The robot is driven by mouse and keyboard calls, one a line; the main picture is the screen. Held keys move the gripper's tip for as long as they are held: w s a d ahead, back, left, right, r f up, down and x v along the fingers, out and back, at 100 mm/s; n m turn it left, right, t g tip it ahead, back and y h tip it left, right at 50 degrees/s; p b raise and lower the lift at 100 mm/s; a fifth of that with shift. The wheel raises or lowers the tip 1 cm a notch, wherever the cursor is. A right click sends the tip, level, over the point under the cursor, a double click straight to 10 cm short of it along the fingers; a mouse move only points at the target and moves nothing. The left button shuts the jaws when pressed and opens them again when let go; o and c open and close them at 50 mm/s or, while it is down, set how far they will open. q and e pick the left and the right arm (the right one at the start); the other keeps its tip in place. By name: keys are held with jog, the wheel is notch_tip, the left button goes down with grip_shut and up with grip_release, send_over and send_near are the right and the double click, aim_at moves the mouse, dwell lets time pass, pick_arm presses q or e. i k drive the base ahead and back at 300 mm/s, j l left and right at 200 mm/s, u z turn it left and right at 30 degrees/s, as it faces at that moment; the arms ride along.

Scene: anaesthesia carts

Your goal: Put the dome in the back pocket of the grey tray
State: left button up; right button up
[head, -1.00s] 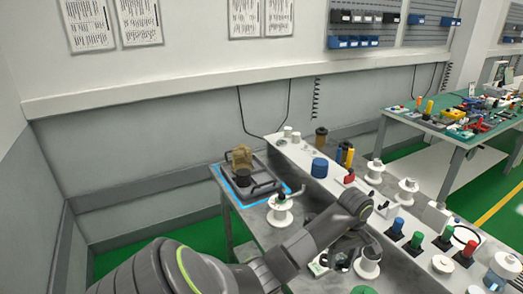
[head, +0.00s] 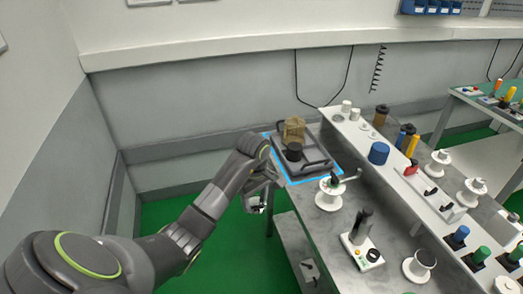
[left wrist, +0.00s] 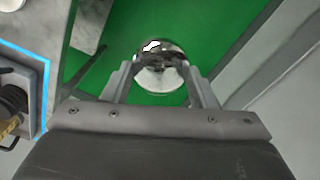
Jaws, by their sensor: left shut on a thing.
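The dome (left wrist: 160,68) is a shiny, mirror-like round thing held between the two fingers of my left gripper. In the head view my left gripper (head: 259,200) hangs over the green floor, just left of the bench edge, with a small bright part of the dome showing. The grey tray (head: 318,165) lies at the bench's far left corner, inside a blue outline, to the right of and beyond the gripper. A brown block (head: 294,131) and a black cylinder (head: 294,151) are in it. Its pockets are hard to make out. My right gripper is out of view.
A white spool (head: 329,196) with a lever stands near the tray's front corner. A raised white shelf (head: 385,175) bearing a blue cylinder (head: 379,153) and bottles runs along the right. A black-handled device (head: 361,240) stands nearer. The wall is behind the tray.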

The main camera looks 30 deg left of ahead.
aim_at(312, 155)
jog(key=j+u, duration=0.1)
jog(key=u, duration=0.35)
jog(key=i+u, duration=0.15)
jog(key=u, duration=0.75)
jog(key=i+u, duration=0.25)
jog(key=i, duration=0.65)
jog(key=i+z, duration=0.2)
jog(key=z, duration=0.15)
jog(key=i+j+z, duration=0.15)
jog(key=z, duration=0.25)
jog(key=i+z, duration=0.1)
jog(key=z, duration=0.7)
jog(key=i+j+z, duration=0.1)
jog(key=z, duration=0.35)
jog(key=j+z, duration=0.15)
jog(key=z, duration=0.25)
jog(key=i+j+z, duration=0.1)
jog(key=z, duration=0.3)
